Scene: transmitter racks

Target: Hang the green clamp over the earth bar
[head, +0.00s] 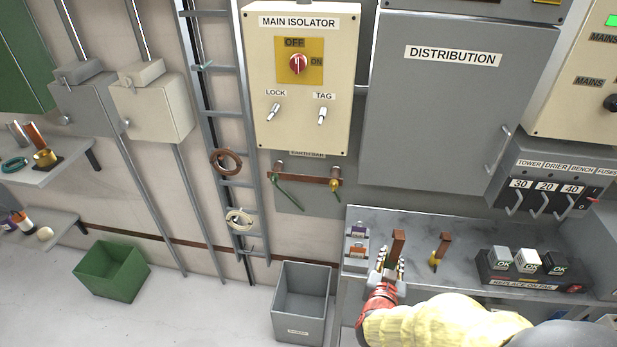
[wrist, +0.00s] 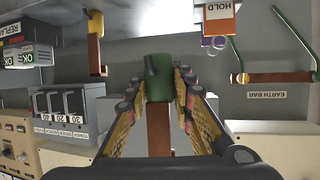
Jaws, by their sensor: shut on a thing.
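The green clamp (wrist: 158,70) is between the fingers of my gripper (wrist: 160,95) in the wrist view, with a brown bar-shaped piece (wrist: 160,142) running on from it. My gripper (head: 390,272) is shut on the clamp above the left part of the grey bench in the head view. There the brown piece (head: 398,244) rises above the fingers, and the green part is mostly hidden. I cannot tell whether the clamp touches the bench. The brown earth bar (head: 307,179) is on the wall, up and left of my gripper. It also shows in the wrist view (wrist: 285,77).
A yellow clamp (head: 435,260) with a brown piece stands to the right on the bench (head: 390,219). Green leads (head: 290,193) hang by the earth bar. The MAIN ISOLATOR box (head: 300,105) is above it, and a grey bin (head: 301,305) stands below. Label blocks (head: 357,233) sit left of my gripper.

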